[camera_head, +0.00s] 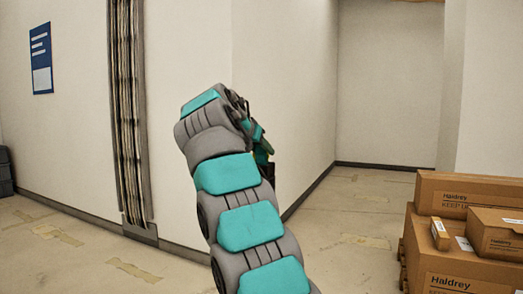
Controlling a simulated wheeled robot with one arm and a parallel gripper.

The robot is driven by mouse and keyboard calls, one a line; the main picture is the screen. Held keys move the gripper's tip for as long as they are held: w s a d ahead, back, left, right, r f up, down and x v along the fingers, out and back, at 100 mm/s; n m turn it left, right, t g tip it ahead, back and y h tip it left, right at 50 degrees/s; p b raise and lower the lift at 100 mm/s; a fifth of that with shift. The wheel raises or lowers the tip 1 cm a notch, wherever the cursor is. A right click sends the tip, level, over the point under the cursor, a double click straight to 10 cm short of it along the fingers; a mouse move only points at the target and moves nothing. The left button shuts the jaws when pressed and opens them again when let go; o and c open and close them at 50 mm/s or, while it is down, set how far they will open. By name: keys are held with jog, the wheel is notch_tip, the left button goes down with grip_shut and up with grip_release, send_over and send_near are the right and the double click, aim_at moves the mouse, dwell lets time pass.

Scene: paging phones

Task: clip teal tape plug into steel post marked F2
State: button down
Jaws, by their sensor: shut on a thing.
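My arm reaches up from the bottom middle, and its far end turns away from me. My gripper (262,152) is small and partly hidden behind the arm's last links, in front of the wall corner. No steel post marked F2 can be made out in this view.
Brown cartons (470,240) are stacked at the lower right. A tall cable channel (127,110) runs down the left wall, near a blue sign (41,58). A dark bin (4,172) stands at the left edge. The floor (355,225) between my arm and the cartons is clear.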

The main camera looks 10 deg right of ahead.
jog(key=shift+f+b, duration=0.45)
jog(key=shift+f, duration=0.05)
jog(key=shift+r+p, duration=0.85)
jog(key=shift+f+b, duration=0.8)
dwell(0.8)
jog(key=c, duration=0.7)
grip_release()
jog(key=p+v, duration=0.1)
jog(key=v, duration=1)
jog(key=shift+s+f, duration=0.1)
